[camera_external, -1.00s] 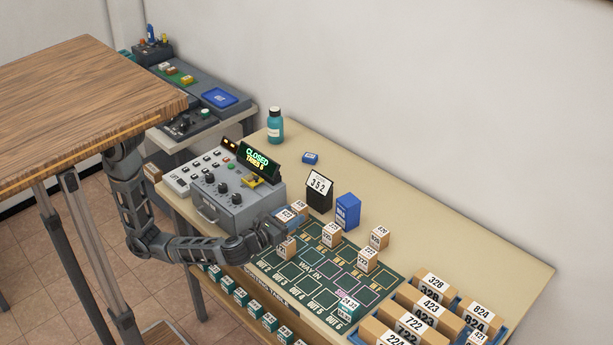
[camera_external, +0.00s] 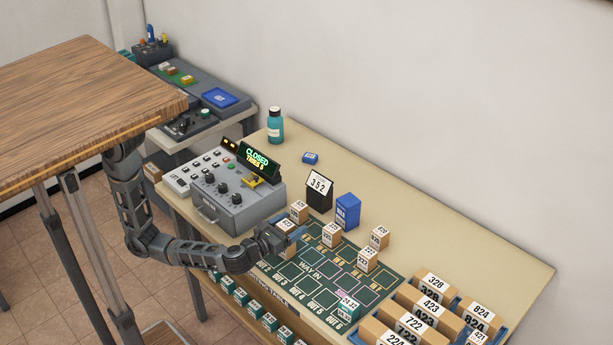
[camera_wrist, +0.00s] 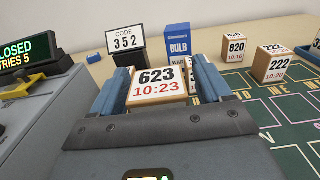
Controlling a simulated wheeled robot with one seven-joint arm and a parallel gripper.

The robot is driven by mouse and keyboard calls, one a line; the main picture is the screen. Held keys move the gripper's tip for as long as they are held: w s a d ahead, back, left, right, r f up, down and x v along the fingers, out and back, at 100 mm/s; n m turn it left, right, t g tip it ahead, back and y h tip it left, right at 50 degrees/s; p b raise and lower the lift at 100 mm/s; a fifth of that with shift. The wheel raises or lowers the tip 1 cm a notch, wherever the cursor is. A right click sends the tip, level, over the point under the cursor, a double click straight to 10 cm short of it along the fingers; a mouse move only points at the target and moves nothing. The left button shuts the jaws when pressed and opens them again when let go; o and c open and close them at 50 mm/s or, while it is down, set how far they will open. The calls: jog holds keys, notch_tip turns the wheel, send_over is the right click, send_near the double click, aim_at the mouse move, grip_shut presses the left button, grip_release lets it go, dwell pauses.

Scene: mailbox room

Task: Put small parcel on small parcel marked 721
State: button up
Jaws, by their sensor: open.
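A small parcel marked 623 (camera_wrist: 158,84) is a brown box with a white top label, between the blue fingers of my gripper (camera_wrist: 160,92) in the wrist view. The fingers are open on either side of it; contact cannot be made out. In the external view my gripper (camera_external: 285,236) is over the left end of the green mat, with this parcel (camera_external: 285,226) at its fingers. Another small parcel (camera_external: 299,211) stands just behind, mostly hidden in the wrist view. I cannot read 721 on any parcel.
Parcels marked 820 (camera_wrist: 234,47) and 222 (camera_wrist: 271,66) stand to the right, with another small parcel (camera_external: 331,234) mid-mat. A code 352 sign (camera_wrist: 126,41) and blue bulb box (camera_wrist: 178,38) are behind. The grey control box (camera_external: 236,202) is close on the left.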

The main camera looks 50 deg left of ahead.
jog(key=shift+s+r, duration=0.1)
jog(key=shift+s, duration=0.05)
jog(key=s+b, duration=0.1)
jog(key=s, duration=1)
jog(key=shift+s, duration=0.4)
